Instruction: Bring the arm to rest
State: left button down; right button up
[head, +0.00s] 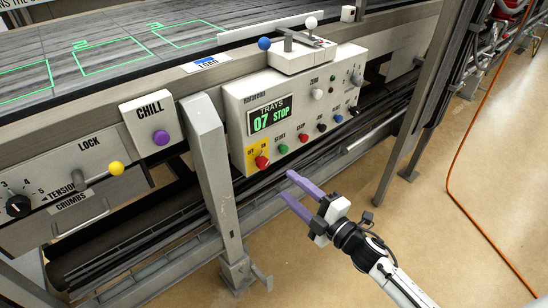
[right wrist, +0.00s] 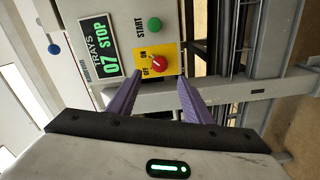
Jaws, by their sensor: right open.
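My right gripper (head: 288,184) has purple fingers and is open and empty, in front of and below the control panel (head: 236,104). The gap between its fingers also shows in the right wrist view (right wrist: 156,86), below the red knob (right wrist: 159,64) on its yellow on/off plate. In the head view that red knob (head: 262,161) sits at the panel's lower left, apart from the fingers. The display (head: 270,117) reads TRAYS 07 STOP. My right arm (head: 395,280) comes in from the lower right. My left gripper is not in view.
A grey post (head: 212,165) stands left of the gripper. A green START button (head: 283,149) and several other controls line the panel. The CHILL box (head: 151,119) and yellow lock knob (head: 117,168) are at left. An orange cable (head: 455,180) lies on the open floor at right.

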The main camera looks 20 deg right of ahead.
pick_arm(q)
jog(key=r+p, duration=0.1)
jog(key=p, duration=0.1)
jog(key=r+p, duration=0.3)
jog(key=p, duration=0.1)
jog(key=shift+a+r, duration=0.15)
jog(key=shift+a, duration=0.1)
pick_arm(e)
jog(key=s+a+f+m+g+h, duration=0.1)
jog(key=s+a+f+m+g, duration=0.1)
jog(key=s+m, duration=0.3)
jog(key=s+a+f+m+g+h, duration=0.1)
jog(key=s+a+f+m+g, duration=0.1)
jog(key=s+m, duration=0.4)
jog(key=s+a+f+m+g+h, duration=0.1)
jog(key=s+f+m+g, duration=0.3)
jog(key=s, duration=1)
jog(key=shift+a+f+m+h, duration=0.3)
jog(key=shift+a+f+m, duration=0.2)
jog(key=shift+a+m, duration=0.35)
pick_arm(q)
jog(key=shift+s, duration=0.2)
